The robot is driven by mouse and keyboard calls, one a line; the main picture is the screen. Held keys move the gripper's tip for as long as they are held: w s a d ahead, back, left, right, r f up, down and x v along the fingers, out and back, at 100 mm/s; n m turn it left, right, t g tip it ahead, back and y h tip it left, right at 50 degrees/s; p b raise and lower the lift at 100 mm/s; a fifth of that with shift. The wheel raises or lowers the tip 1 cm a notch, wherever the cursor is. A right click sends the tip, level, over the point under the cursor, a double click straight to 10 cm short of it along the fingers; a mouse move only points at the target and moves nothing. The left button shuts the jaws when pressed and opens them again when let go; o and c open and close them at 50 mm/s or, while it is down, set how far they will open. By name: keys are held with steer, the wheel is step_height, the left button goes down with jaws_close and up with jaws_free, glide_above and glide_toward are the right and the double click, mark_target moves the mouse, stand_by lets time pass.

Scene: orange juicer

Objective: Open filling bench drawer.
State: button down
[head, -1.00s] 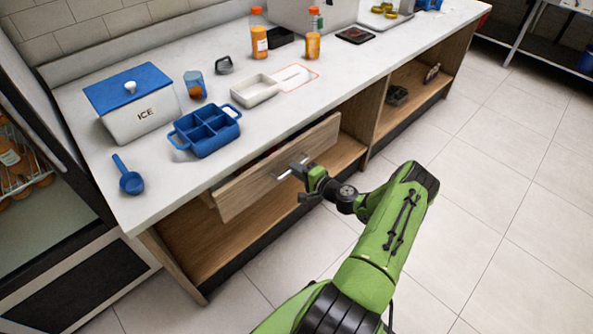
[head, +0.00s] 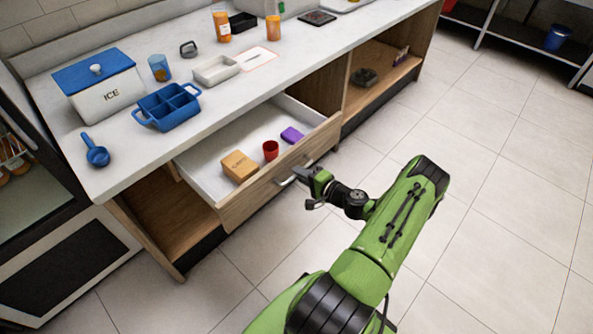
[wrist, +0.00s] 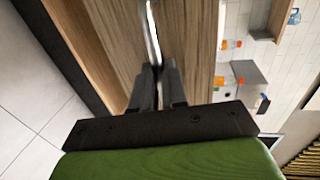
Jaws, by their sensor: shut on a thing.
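The filling bench drawer (head: 222,163) is pulled well out from under the white counter, with its white inside showing in the head view. Its wooden front (head: 250,203) carries a metal bar handle (head: 288,181). My gripper (head: 302,174) is at the handle, and in the wrist view its fingers (wrist: 158,72) are shut on the silver handle bar (wrist: 152,35). Inside the drawer lie a tan box (head: 240,166), a red cup (head: 270,150) and a purple item (head: 292,135).
On the counter (head: 110,185) stand an ice box (head: 105,92), a blue divided tray (head: 168,108), a blue scoop (head: 96,152), a pale tray (head: 216,70) and orange bottles (head: 221,25). The tiled floor (head: 480,200) to the right is clear.

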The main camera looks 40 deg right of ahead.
steer(key=shift+s, duration=0.25)
steer(key=c, duration=1.2)
jaws_free()
steer(key=p+v, duration=0.2)
steer(key=v, duration=1.3)
steer(key=shift+s+a+p, duration=0.1)
steer(key=shift+s+p, duration=0.25)
steer(key=shift+p, duration=0.05)
